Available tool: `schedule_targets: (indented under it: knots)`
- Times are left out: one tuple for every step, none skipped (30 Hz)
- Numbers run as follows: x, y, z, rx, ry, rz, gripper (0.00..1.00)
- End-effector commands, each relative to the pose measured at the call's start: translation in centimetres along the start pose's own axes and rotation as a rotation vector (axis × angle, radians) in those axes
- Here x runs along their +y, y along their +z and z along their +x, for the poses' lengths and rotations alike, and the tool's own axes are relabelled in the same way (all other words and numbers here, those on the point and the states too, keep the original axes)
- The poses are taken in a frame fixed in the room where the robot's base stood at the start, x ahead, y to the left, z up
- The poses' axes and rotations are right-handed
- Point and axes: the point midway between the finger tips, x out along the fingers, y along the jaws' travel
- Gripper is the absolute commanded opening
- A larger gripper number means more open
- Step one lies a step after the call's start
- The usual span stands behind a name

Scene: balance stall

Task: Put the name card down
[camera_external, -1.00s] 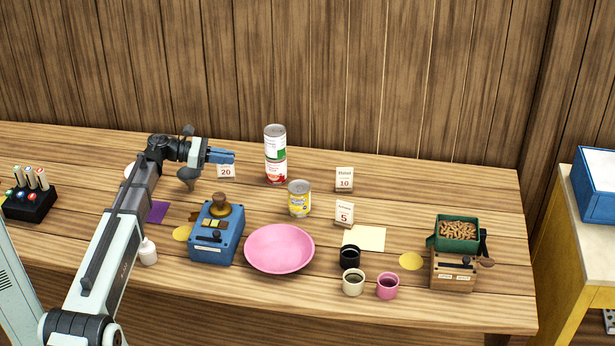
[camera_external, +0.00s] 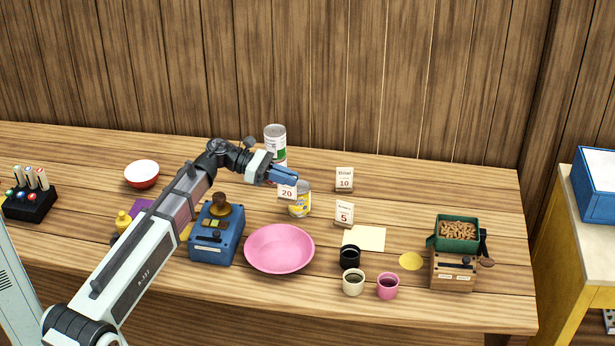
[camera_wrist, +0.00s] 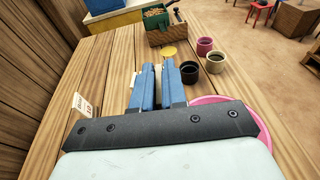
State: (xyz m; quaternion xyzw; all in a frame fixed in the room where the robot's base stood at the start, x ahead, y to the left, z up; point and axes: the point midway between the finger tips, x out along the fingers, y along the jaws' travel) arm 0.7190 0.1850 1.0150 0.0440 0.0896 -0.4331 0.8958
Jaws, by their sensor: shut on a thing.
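My gripper (camera_external: 283,176) is shut on a white name card marked 20 (camera_external: 287,192). It holds the card above the table, in front of the cans in the external view. The gripper's blue fingers also show in the wrist view (camera_wrist: 163,85), pointing along the table; the held card is hard to make out there. Two other cards stand on the table: one marked 10 (camera_external: 344,180) and one marked 5 (camera_external: 344,214). A standing card (camera_wrist: 82,105) shows left of my fingers in the wrist view.
A yellow can (camera_external: 300,206) and a stacked can (camera_external: 275,140) stand close to the held card. A pink plate (camera_external: 279,249) and a blue box (camera_external: 213,240) lie nearer the front. Cups, including a black one (camera_external: 350,258), stand by a cream sheet (camera_external: 370,237). The table's back right is clear.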

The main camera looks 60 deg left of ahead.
Motion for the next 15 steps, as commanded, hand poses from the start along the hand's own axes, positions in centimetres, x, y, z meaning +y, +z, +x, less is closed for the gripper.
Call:
schedule_targets:
  knots:
    - [-1.5,0.6,1.3,0.000,-0.018,0.006,0.00]
    - [-2.2,0.9,2.0,-0.001,-0.026,0.008,0.00]
    - [-3.0,1.2,2.7,-0.001,-0.033,0.010,0.00]
    - [-3.6,1.4,3.2,-0.001,-0.039,0.011,0.00]
    - [-4.2,1.6,3.7,-0.001,-0.042,0.011,0.00]
    - [-5.0,1.9,4.2,-0.001,-0.044,0.011,0.00]
    - [-5.5,2.1,4.5,-0.001,-0.043,0.010,0.00]
    - [-6.3,2.2,4.8,-0.001,-0.037,0.010,0.00]
    - [-6.8,2.3,4.5,-0.001,-0.015,0.006,0.00]
    - [-6.9,2.2,4.3,0.000,0.003,0.003,0.00]
    - [-6.9,2.2,4.2,0.000,0.019,-0.001,0.00]
    - [-6.8,2.1,4.2,0.001,0.039,-0.006,0.00]
    - [-6.6,2.0,4.1,0.001,0.053,-0.009,0.00]
    - [-6.4,2.0,4.1,0.001,0.065,-0.011,0.00]
    - [-6.1,2.1,4.1,0.000,0.079,-0.014,0.00]
